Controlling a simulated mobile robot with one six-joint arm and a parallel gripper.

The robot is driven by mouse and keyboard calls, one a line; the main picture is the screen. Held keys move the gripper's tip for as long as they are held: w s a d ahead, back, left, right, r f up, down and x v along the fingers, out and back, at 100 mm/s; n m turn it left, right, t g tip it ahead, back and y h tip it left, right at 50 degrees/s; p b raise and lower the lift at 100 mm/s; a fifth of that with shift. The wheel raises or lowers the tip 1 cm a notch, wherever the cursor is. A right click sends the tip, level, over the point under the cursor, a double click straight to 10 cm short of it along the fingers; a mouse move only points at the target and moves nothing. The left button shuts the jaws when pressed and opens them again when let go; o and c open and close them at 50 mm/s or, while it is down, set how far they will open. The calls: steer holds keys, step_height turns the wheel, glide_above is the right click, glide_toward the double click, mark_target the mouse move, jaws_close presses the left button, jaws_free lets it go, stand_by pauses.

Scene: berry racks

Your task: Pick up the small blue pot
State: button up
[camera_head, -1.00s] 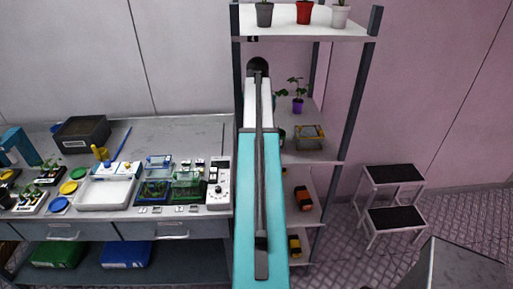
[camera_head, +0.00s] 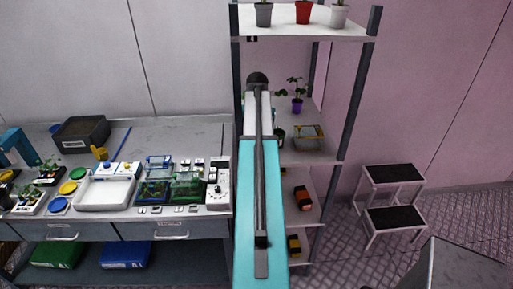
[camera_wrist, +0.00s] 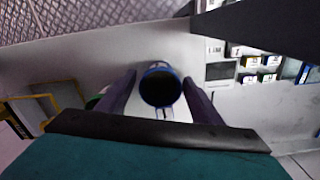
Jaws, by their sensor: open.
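The small blue pot (camera_wrist: 161,86) shows in the wrist view as a round blue rim around a dark inside, on a pale surface. My gripper (camera_wrist: 160,82) is open, with one dark finger on each side of the pot; I cannot tell whether either finger touches it. In the head view my arm covers the gripper, and I cannot make out the blue pot there.
A yellow-framed box (camera_head: 308,138) and a plant in a purple pot (camera_head: 297,105) stand on the rack shelves. Grey, red and white pots stand on the top shelf (camera_head: 290,27). A crowded workbench (camera_head: 190,135) is at left, a step stool (camera_head: 393,177) at right.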

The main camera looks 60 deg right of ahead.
steer(key=shift+c, duration=0.5)
steer(key=c, duration=0.9)
steer(key=shift+r, duration=0.1)
